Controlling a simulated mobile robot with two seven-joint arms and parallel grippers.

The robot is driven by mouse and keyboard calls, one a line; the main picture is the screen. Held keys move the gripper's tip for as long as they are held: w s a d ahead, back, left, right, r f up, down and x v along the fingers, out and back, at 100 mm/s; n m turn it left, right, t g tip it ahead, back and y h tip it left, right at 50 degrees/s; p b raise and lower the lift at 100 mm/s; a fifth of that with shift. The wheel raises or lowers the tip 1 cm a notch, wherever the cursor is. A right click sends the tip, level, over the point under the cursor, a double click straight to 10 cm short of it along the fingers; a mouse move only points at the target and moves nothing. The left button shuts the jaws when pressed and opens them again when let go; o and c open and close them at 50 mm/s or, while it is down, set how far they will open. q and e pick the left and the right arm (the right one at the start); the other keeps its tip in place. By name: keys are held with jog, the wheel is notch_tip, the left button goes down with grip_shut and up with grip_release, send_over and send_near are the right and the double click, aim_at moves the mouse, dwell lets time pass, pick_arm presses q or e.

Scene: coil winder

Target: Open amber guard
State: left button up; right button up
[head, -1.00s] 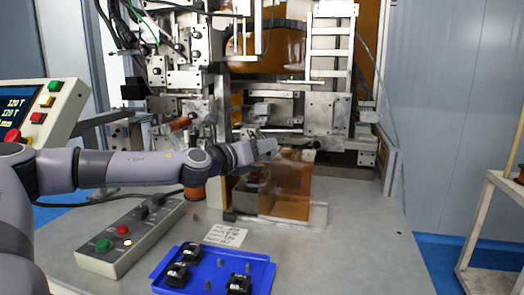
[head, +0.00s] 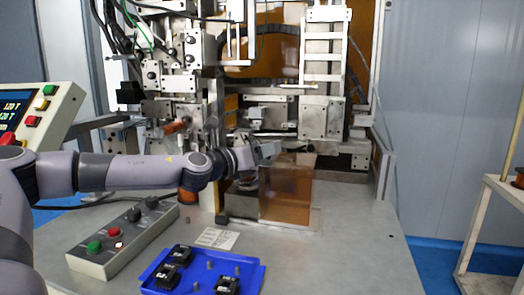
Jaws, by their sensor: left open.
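The amber guard (head: 286,193) is a see-through orange-brown panel standing upright on the machine's table, right of centre in the head view. My left arm reaches in from the left, and my left gripper (head: 268,150) is at the guard's upper left edge. Its jaws are open. I cannot tell whether a finger touches the guard. Part of the winding station behind and left of the guard is hidden by the guard and my gripper. My right gripper is not in view.
A blue tray (head: 252,271) with several black parts lies at the front. A grey button box (head: 100,256) is left of it, and a screen panel (head: 30,115) stands at far left. The coil winder (head: 180,78) rises behind. The table's right side (head: 355,235) is clear.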

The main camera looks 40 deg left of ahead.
pick_arm(q)
jog(key=shift+s, duration=0.2)
jog(key=s+b, duration=0.2)
jog(key=s, duration=0.4)
jog(key=shift+s+d, duration=0.15)
jog(key=shift+s, duration=0.25)
dwell(0.5)
dwell(0.7)
